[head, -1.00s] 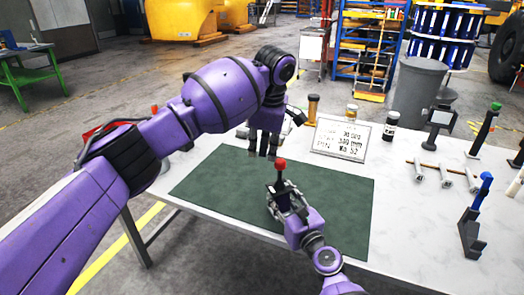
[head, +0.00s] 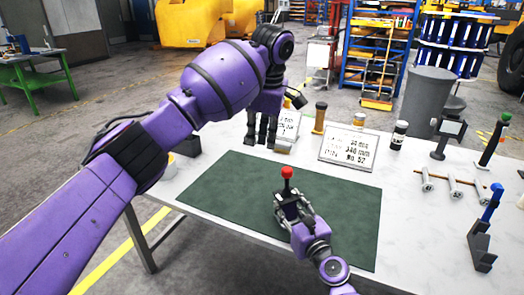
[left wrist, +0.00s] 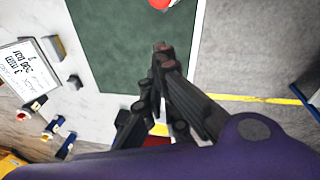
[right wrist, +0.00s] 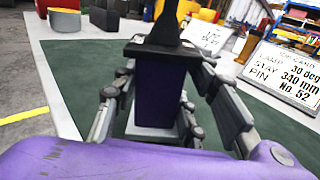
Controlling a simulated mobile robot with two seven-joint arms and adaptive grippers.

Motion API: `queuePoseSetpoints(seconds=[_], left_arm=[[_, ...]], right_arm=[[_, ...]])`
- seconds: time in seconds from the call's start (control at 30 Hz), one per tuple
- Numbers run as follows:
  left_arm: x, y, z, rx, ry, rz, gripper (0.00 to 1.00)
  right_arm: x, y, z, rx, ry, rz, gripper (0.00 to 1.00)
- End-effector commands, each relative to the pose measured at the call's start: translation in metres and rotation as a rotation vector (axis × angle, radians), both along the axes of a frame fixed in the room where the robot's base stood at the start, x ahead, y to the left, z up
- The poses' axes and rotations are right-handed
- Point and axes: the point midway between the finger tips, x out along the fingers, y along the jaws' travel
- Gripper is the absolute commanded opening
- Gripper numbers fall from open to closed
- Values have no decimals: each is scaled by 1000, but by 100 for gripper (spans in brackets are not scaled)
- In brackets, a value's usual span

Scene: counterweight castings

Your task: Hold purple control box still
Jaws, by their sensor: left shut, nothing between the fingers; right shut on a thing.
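The purple control box (right wrist: 160,95) is upright between the fingers of my right gripper in the right wrist view, with a dark top and lever. In the head view its red ball knob (head: 287,172) rises above my right gripper (head: 288,208), over the green mat (head: 225,185); the gripper hides much of the box. The knob also shows at the top edge of the left wrist view (left wrist: 160,3). My left gripper (head: 261,143) is shut and empty, pointing down beyond and left of the knob, apart from it. Its closed fingertips show in the left wrist view (left wrist: 163,50).
A white sign card (head: 348,148) and several small jars stand behind the mat. A second card (head: 287,125) is beside my left gripper. Tools on stands and a rack with rods (head: 455,188) occupy the table's right. Most of the mat is clear.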

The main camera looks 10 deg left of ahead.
Motion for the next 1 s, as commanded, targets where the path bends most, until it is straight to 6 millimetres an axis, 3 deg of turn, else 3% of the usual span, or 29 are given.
queuePoseSetpoints(seconds=[0.03, 0.3, 0.67, 0.7, 0.87, 1.0], left_arm=[[0, -5, 8, -1, 2, 0, 0], [0, -19, 44, 1, 5, 2, 0], [0, -22, 50, 2, 6, 2, 0], [0, -22, 50, 2, 6, 2, 0], [-1, -22, 50, 1, 5, 2, 0], [0, -22, 51, 1, 5, 2, 0]], right_arm=[[-2, -2, -10, -8, 13, 0, 0], [-2, -3, -10, -8, 13, -1, 0], [-2, -3, -10, -8, 13, -2, 0], [-2, -3, -10, -8, 13, -2, 42], [-2, -2, -8, -6, 11, -1, 61], [-1, -1, -6, -4, 7, 0, 61]])
